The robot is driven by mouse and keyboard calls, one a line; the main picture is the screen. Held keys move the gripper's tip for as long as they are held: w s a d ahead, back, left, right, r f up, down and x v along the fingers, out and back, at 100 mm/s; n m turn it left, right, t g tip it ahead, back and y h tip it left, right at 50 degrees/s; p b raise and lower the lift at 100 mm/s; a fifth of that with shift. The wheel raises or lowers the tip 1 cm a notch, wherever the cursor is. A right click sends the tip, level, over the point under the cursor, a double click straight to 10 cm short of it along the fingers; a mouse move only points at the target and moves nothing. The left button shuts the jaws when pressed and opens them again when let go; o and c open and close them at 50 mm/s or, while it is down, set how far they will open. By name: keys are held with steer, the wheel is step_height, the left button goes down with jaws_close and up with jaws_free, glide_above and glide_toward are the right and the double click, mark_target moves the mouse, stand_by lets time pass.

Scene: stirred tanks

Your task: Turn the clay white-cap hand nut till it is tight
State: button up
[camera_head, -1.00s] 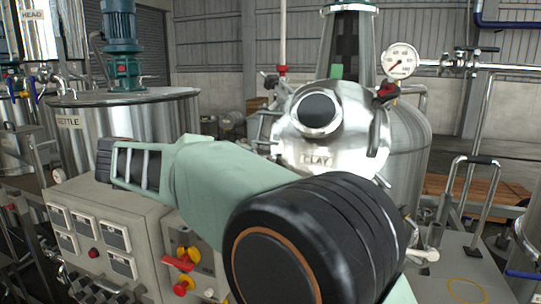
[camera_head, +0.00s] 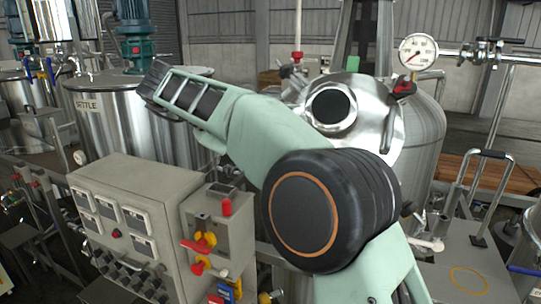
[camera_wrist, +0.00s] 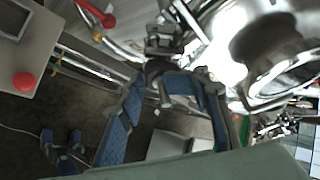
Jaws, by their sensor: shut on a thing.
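The clay tank (camera_head: 415,150) stands at centre right in the head view, its round shiny lid (camera_head: 375,120) facing me. My green arm crosses in front of it and hides its lower front and my gripper. In the wrist view my gripper (camera_wrist: 168,72) reaches up from the bottom edge, its fingers close together at a small dark metal fitting on the tank's side. It is shut on this fitting, which looks to be the hand nut (camera_wrist: 163,45). Its white cap is not clearly seen, and its tightness cannot be told.
A grey control box (camera_head: 130,215) with a red-yellow switch (camera_head: 200,245) stands left of my arm. The kettle tank (camera_head: 105,115) is behind it. A pressure gauge (camera_head: 418,52) and pipes stand at the right. The lid's round port (camera_wrist: 285,70) is close in the wrist view.

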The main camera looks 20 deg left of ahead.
steer(key=shift+w+d+f+m+g, duration=0.15)
steer(key=shift+m+g, duration=0.15)
steer(key=shift+m, duration=0.2)
steer(key=o, duration=1.2)
steer(key=shift+d, duration=0.15)
steer(key=v, duration=0.7)
steer(key=shift+s+r, duration=0.25)
steer(key=shift+r, duration=0.05)
